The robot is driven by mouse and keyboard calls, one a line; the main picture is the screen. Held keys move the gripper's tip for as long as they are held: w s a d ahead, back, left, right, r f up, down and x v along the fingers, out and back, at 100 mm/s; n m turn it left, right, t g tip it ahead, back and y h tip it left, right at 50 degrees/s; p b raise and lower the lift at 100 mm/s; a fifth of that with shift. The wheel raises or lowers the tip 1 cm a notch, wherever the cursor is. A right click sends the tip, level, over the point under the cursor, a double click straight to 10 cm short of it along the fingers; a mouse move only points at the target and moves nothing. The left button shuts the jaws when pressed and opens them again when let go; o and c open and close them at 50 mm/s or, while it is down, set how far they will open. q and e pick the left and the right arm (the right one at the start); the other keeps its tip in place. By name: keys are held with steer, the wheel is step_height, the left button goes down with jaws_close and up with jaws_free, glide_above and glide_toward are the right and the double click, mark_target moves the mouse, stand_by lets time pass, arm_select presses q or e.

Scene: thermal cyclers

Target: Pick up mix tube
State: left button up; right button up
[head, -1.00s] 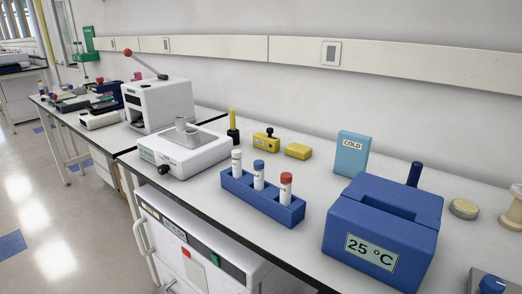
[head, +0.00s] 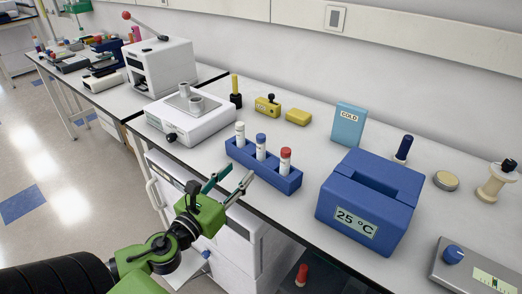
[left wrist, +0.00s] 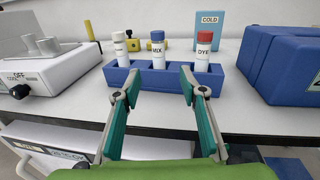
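The mix tube (head: 261,146) has a blue cap and stands upright in the blue rack (head: 275,179). In the left wrist view the tube (left wrist: 157,50) reads "MIX" and is the middle one of three. A white-capped tube (head: 240,134) stands to its left and a red-capped tube (head: 285,160), labelled "DYE" in the left wrist view, to its right. My left gripper (head: 230,177) is open and empty in front of the rack, its fingers pointing at it; in the left wrist view its fingers (left wrist: 158,83) are spread below the mix tube. My right gripper is out of view.
A blue "25 °C" box (head: 370,203) stands right of the rack, and a white device (head: 191,121) stands to its left. Yellow blocks (head: 298,117) and a "COLD" box (head: 348,124) lie behind. The bench's front edge runs beneath my left gripper.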

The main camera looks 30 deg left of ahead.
mark_target(258, 145)
arm_select(q)
steer(key=shift+w+d+r, duration=0.1)
steer(key=shift+w+r, duration=0.05)
steer(key=shift+w, duration=0.15)
steer(key=w, duration=0.2)
steer(key=w+p, duration=0.1)
steer(key=w, duration=0.3)
steer(key=shift+w+a+r+p, duration=0.1)
steer(key=shift+w+a+p, duration=0.05)
steer(key=shift+a+p, duration=0.15)
steer(key=shift+w, duration=0.85)
steer(key=w, duration=0.1)
steer(key=w+p, duration=0.1)
steer(key=w+r+p, duration=0.1)
steer(key=w, duration=0.1)
steer(key=shift+a+r, duration=0.1)
steer(key=shift+a, duration=0.3)
steer(key=shift+w, duration=0.6)
jaws_close()
